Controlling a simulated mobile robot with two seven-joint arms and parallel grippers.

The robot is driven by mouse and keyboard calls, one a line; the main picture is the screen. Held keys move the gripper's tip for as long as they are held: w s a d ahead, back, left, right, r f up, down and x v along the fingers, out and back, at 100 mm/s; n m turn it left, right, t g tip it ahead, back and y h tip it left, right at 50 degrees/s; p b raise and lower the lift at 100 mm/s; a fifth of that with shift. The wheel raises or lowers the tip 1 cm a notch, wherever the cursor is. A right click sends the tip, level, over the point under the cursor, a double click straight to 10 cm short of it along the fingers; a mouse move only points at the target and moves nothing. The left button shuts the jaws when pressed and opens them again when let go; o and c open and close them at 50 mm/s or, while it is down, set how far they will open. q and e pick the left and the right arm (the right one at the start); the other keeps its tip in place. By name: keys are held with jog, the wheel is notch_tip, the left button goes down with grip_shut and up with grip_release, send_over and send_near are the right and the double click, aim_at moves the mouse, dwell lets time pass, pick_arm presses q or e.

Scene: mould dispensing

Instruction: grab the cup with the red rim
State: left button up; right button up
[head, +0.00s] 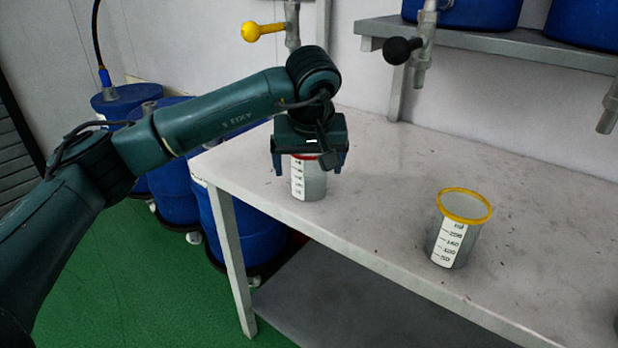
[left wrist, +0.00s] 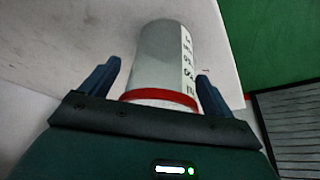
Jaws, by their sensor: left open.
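The cup with the red rim (head: 308,182) stands upright on the table near its left end in the head view, its top partly hidden by my gripper. My left gripper (head: 308,170) is open above it, with one finger on each side of the rim. In the left wrist view the cup (left wrist: 165,60) and its red rim (left wrist: 160,96) lie between the two open fingers (left wrist: 158,85), with gaps visible on both sides. My right gripper is not in view.
A cup with a yellow rim (head: 458,228) stands to the right on the grey table (head: 400,160). Valves with a yellow handle (head: 262,31) and a black handle (head: 403,50) hang above the table. Blue barrels (head: 178,190) stand left of the table. The table between the cups is clear.

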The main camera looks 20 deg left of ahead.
pick_arm(q)
jog(key=shift+w+f, duration=0.1)
jog(key=shift+f, duration=0.2)
jog(key=shift+c, duration=0.3)
jog(key=c, duration=1)
